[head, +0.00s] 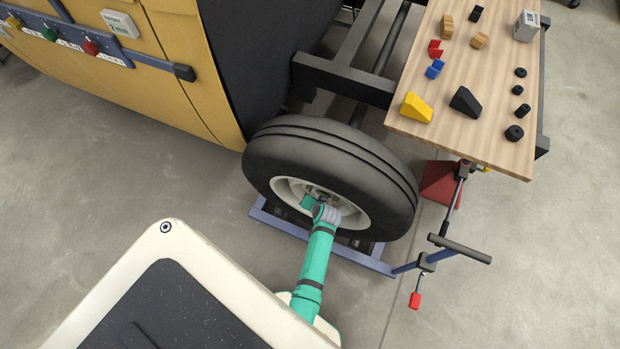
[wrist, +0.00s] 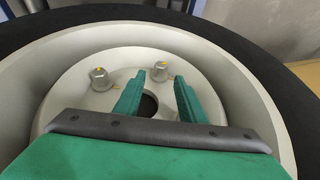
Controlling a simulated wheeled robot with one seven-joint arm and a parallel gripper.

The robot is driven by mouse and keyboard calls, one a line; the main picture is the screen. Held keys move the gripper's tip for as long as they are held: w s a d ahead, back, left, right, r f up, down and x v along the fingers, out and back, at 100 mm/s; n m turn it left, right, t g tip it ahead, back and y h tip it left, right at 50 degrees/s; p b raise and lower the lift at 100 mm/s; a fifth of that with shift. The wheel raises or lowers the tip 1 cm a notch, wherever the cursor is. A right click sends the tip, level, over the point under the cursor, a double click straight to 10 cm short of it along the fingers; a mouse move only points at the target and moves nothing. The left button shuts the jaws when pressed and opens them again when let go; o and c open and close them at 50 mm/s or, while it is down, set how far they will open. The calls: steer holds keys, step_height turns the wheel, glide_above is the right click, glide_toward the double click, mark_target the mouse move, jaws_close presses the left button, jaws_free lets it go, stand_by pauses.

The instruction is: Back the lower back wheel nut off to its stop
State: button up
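The wheel (head: 330,150) has a black tyre and a pale rim, and my gripper (head: 314,200) reaches into its rim in the head view. In the wrist view, two silver nuts with orange marks show on the pale wheel disc (wrist: 125,68): one nut at the left (wrist: 98,79) and one nut (wrist: 160,71) in line with the gap between my fingertips. I cannot tell which is the lower back one. My gripper (wrist: 161,77) has its two green fingers apart with nothing held. Whether the tips reach around the nut is unclear. The disc's dark centre hole (wrist: 150,103) is partly hidden behind a finger.
The deep rim wall (wrist: 235,85) surrounds my fingers. A blue frame (head: 270,218) lies under the wheel. A wooden table (head: 470,85) with blocks and black parts stands at the right, and a yellow panelled body (head: 160,90) at the left. Floor is clear at lower right.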

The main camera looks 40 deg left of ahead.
steer(key=shift+x, duration=2.7)
steer(key=shift+s, duration=0.1)
steer(key=shift+c, duration=0.6)
jaws_close()
